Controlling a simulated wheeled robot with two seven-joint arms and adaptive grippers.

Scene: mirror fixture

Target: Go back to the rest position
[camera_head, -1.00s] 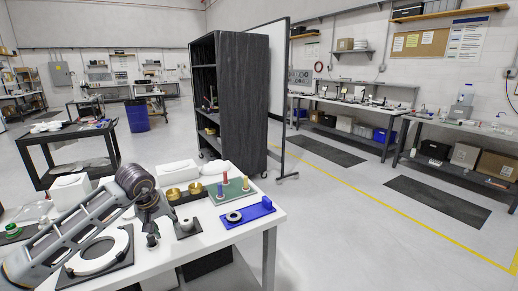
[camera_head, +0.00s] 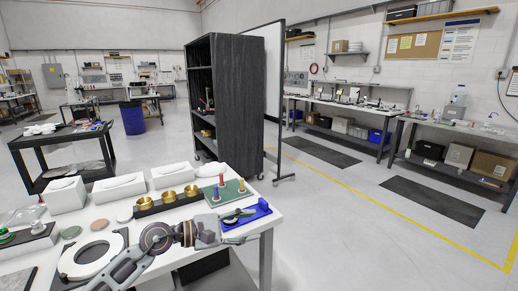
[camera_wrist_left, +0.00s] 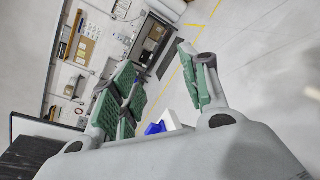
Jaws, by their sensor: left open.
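My left gripper (camera_head: 250,226) is at the front right corner of the white table (camera_head: 270,218) in the head view. Its fingers point right and are apart, in front of the blue tray (camera_head: 263,206). They hide part of the tray. In the left wrist view the gripper (camera_wrist_left: 165,75) shows two green-padded fingers spread wide with nothing between them. A bit of blue (camera_wrist_left: 155,128) and a white table corner (camera_wrist_left: 172,119) show below them. My right gripper is not in view.
A green board with coloured pegs (camera_head: 228,190), brass cups on a dark strip (camera_head: 150,208), white blocks (camera_head: 121,187) and a white ring (camera_head: 70,265) crowd the table. A dark cabinet (camera_head: 238,105) stands behind. The floor (camera_head: 330,235) to the right is clear.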

